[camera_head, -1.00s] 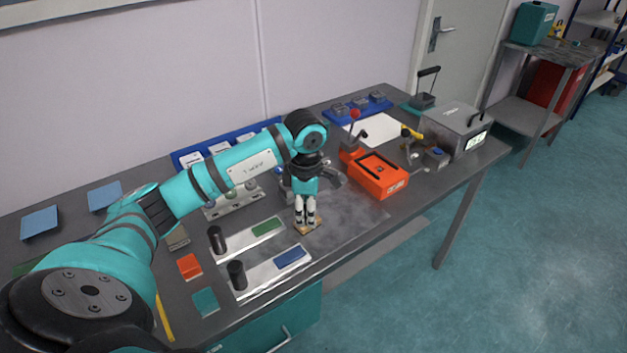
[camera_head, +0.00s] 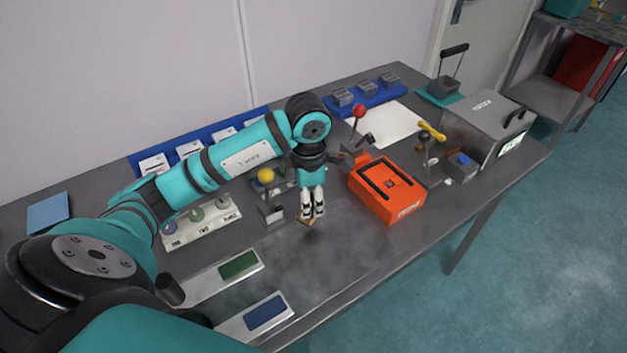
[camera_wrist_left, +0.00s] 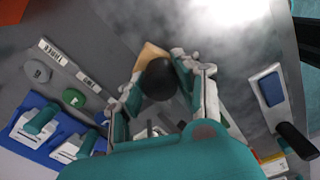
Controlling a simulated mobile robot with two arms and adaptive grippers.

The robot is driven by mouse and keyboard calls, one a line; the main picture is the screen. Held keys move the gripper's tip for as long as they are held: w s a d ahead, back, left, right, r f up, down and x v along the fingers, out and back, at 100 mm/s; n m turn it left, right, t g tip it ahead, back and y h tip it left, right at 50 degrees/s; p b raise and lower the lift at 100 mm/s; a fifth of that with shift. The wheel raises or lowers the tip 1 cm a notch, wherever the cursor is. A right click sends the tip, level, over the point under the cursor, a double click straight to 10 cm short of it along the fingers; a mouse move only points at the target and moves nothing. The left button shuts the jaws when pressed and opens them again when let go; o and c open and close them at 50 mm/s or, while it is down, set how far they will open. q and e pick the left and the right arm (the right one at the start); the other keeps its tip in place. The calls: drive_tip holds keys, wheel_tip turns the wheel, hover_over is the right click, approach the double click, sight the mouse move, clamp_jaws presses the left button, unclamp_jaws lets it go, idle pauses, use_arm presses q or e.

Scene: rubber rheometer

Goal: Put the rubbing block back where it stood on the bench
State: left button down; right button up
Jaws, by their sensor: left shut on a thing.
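My left gripper (camera_head: 312,213) points down over the middle of the bench (camera_head: 330,250). It is shut on a small tan block, the rubbing block (camera_head: 306,222), of which only an edge shows below the fingertips. In the left wrist view the tan rubbing block (camera_wrist_left: 150,54) shows at the fingertips of the left gripper (camera_wrist_left: 165,72), beside a dark round part between the fingers. Whether the block touches the bench or hangs just above it, I cannot tell. My right gripper is not in view.
An orange box (camera_head: 405,207) stands right of the gripper. A yellow-knobbed lever (camera_head: 266,178) stands close on its left. Plates with a green pad (camera_head: 238,265) and a blue pad (camera_head: 266,312) lie front left. The grey bench surface in front is clear.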

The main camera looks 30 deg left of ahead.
use_arm(q)
drive_tip(key=w+a, duration=0.1)
drive_tip(key=w, duration=0.1)
drive_tip(key=w+a+p, duration=0.1)
drive_tip(key=w, duration=0.1)
drive_tip(key=w+a, duration=0.1)
drive_tip(key=w, duration=0.2)
drive_tip(key=shift+a+f+p, duration=0.3)
drive_tip(key=shift+a+f, duration=0.1)
drive_tip(key=shift+w+a, duration=0.15)
drive_tip(key=shift+w, duration=0.15)
drive_tip(key=shift+f, duration=0.2)
drive_tip(key=shift+f+p, duration=0.35)
wheel_tip(320, 180, down, 2)
drive_tip(key=shift+f+p, duration=0.15)
drive_tip(key=shift+p, duration=0.3)
drive_tip(key=shift+f, duration=0.3)
drive_tip(key=c, duration=0.9)
unclamp_jaws()
drive_tip(key=shift+c, duration=0.2)
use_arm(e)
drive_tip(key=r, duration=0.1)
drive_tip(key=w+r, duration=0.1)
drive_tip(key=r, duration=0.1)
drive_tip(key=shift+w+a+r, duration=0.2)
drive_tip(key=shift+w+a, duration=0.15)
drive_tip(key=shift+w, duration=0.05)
